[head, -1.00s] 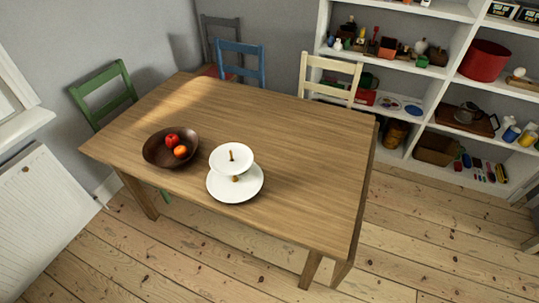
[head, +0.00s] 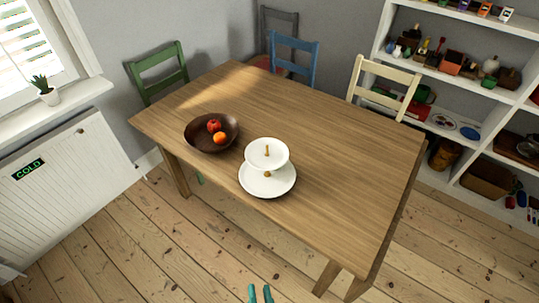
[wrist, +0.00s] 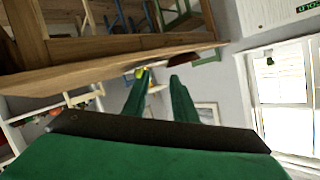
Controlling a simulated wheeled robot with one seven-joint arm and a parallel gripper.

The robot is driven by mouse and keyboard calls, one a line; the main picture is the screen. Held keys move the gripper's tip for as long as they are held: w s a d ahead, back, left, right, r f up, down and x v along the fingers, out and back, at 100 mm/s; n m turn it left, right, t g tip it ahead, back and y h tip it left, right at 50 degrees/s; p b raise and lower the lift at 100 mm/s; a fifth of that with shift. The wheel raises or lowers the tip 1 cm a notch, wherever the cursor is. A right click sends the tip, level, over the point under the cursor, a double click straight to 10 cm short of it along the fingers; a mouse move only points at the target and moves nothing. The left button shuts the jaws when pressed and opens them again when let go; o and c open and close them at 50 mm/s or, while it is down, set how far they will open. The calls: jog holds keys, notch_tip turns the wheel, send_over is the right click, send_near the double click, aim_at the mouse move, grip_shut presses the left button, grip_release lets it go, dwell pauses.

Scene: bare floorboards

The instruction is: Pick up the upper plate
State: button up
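A two-tier white stand is on the wooden table (head: 330,140), near its front edge. Its small upper plate (head: 257,158) sits above the wider lower plate (head: 268,186), with a short gold-brown handle (head: 267,151) rising from the upper plate's centre. My gripper (head: 260,294) shows only as two green fingertips at the bottom of the head view, in front of the table and apart from the stand. In the wrist view my gripper (wrist: 160,82) has a gap between its green fingers and nothing in it.
A dark bowl (head: 194,141) with a red fruit (head: 214,125) and an orange fruit (head: 219,138) stands left of the stand. Green (head: 161,70), blue (head: 294,55) and cream (head: 389,80) chairs ring the table. Shelves (head: 455,90) stand at right. The table's right half is clear.

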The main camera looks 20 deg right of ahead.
jog(key=w+d+r+m, duration=0.1)
jog(key=w+d+m, duration=0.25)
jog(key=w, duration=0.45)
jog(key=w+d+r+m, duration=0.1)
jog(key=w+d+m, duration=0.2)
jog(key=w+m, duration=0.35)
jog(key=w+d+r+m+g+y, duration=0.1)
jog(key=w+d+r+m+y, duration=0.3)
jog(key=w+r, duration=0.6)
jog(key=w+d+f+h, duration=0.1)
jog(key=w+f, duration=0.4)
jog(key=w, duration=0.5)
jog(key=shift+w+d+n+h, duration=0.15)
jog(key=shift+w+n+h, duration=0.15)
jog(key=shift+n+h, duration=0.15)
jog(key=shift+c, duration=0.3)
grip_shut()
